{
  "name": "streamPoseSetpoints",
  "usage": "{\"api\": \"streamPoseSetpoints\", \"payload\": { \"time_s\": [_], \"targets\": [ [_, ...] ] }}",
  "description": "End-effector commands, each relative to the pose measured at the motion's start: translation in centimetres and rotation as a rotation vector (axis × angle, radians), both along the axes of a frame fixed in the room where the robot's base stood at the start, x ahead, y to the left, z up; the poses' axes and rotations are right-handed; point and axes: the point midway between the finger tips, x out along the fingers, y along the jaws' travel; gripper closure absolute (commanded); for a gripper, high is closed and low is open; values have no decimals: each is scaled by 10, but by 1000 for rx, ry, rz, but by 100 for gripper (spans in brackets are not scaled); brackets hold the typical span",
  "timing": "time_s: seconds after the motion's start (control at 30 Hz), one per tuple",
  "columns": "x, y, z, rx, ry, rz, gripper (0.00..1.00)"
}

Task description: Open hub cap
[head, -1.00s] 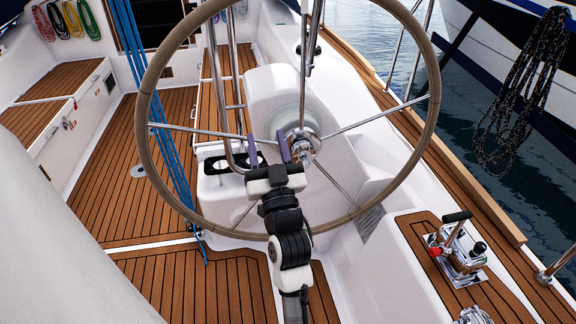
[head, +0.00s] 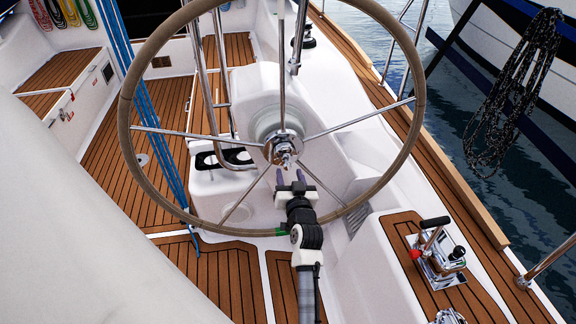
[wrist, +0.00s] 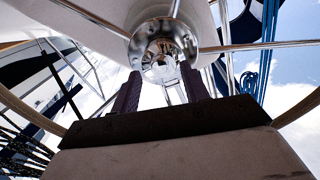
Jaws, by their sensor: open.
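The large steering wheel (head: 127,150) has a tan rim and thin metal spokes. Its shiny chrome hub, with the hub cap (head: 284,152) at its centre, faces me. In the wrist view the round chrome hub cap (wrist: 162,50) is at the top middle, beyond the fingertips. My gripper (head: 290,177) is just below the hub in the head view, its two dark fingers apart and pointing up. In the wrist view my gripper (wrist: 158,82) has its fingers open with nothing clearly held between them. Whether the fingers touch the cap I cannot tell.
Blue ropes (head: 150,120) hang left of the wheel. A chrome lever control (head: 438,252) stands on the right-hand seat. A metal rail (head: 205,85) rises behind the wheel. The spokes and rim surround my gripper closely. Open teak deck (head: 120,190) lies to the left.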

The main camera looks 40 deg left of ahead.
Motion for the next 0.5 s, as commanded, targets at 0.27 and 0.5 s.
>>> {"api": "streamPoseSetpoints", "payload": {
  "time_s": [0.27,0.5],
  "targets": [
    [19,23,1,1,-2,0,55],
    [22,25,0,1,-1,-1,55]
  ]
}}
